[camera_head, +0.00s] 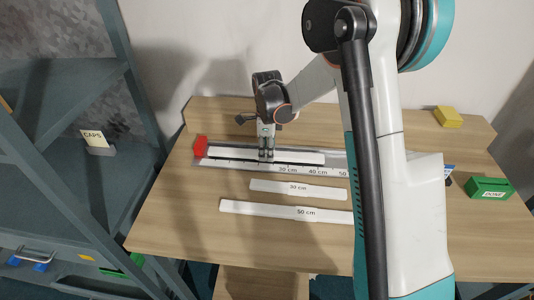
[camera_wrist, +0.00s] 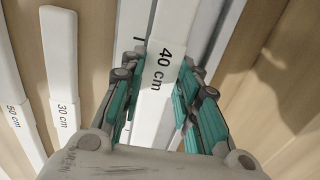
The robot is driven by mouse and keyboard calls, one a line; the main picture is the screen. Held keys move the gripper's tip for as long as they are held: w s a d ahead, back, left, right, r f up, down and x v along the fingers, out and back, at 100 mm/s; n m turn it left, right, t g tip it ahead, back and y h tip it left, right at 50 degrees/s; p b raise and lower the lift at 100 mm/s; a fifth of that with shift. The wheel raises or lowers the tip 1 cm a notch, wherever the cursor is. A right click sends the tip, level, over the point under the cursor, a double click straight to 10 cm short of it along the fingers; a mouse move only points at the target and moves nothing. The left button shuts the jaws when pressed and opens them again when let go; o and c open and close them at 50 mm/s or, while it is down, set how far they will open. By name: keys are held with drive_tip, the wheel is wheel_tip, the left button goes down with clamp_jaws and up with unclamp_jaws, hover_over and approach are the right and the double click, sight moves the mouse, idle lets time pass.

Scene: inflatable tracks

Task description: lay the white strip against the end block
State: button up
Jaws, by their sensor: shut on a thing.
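A white strip (camera_head: 300,158) lies along the grey measuring rail (camera_head: 220,164). In the wrist view the strip (camera_wrist: 165,50) bears the label "40 cm". A red end block (camera_head: 200,146) sits at the rail's left end. The strip's left end is very near the block; I cannot tell whether they touch. My arm hides the rail's right part.
Two other white strips, marked 30 cm (camera_head: 270,186) and 50 cm (camera_head: 260,208), lie in front of the rail on the wooden table (camera_head: 170,220). A yellow block (camera_head: 448,117) and a green box (camera_head: 489,188) are at the right. A grey shelf (camera_head: 60,180) stands left.

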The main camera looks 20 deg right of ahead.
drive_tip(key=shift+f, duration=0.25)
drive_tip(key=shift+f, duration=0.2)
drive_tip(key=o, duration=1.1)
drive_tip(key=shift+r, duration=0.1)
